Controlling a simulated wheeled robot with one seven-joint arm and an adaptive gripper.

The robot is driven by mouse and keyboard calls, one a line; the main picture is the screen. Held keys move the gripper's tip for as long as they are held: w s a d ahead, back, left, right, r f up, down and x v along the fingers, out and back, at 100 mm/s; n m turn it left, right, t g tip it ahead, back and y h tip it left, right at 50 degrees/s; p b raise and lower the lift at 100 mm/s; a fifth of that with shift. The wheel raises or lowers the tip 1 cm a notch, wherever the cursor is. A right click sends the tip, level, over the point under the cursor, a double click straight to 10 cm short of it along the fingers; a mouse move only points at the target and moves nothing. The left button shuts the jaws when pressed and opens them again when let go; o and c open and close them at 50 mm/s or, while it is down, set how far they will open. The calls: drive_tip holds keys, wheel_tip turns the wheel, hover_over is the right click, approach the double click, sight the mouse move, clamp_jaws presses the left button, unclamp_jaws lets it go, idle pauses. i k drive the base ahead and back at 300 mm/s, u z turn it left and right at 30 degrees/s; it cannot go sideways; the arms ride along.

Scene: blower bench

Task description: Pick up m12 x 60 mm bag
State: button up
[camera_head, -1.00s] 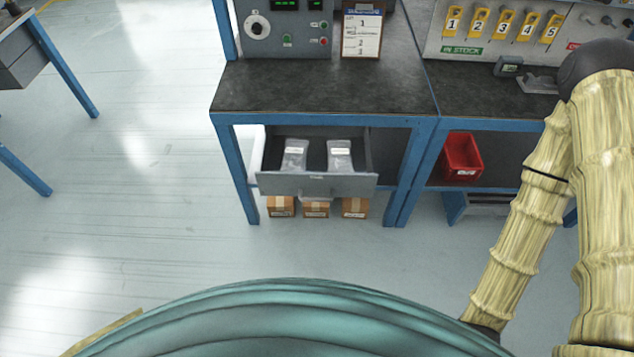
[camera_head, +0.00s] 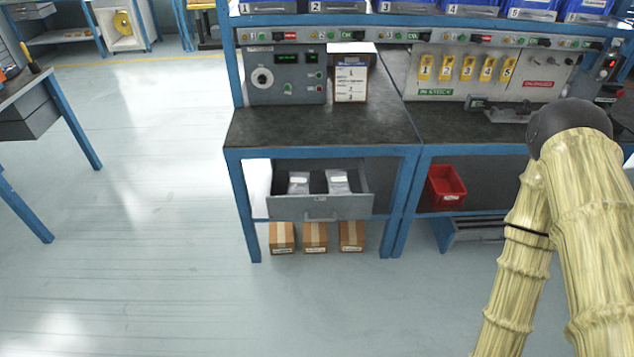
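An open grey drawer (camera_head: 320,208) under the left bench holds two clear plastic bags with white labels. One is the left bag (camera_head: 298,183) and the other is the right bag (camera_head: 338,182). They lie side by side, apart from each other, with their lower ends hidden by the drawer front. The label text is too small to read, so I cannot tell which is the M12 x 60 mm bag. My arm shows at the right of the view, but my gripper is not in view.
Three cardboard boxes (camera_head: 314,237) stand on the floor below the drawer. A red bin (camera_head: 446,187) sits on the shelf to the right. The dark benchtop (camera_head: 310,128) carries a control panel (camera_head: 285,75). The floor in front of the drawer is clear.

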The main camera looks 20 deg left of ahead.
sight(299, 182)
drive_tip(key=u, duration=0.3)
drive_tip(key=i, duration=1.2)
drive_tip(key=u, duration=0.3)
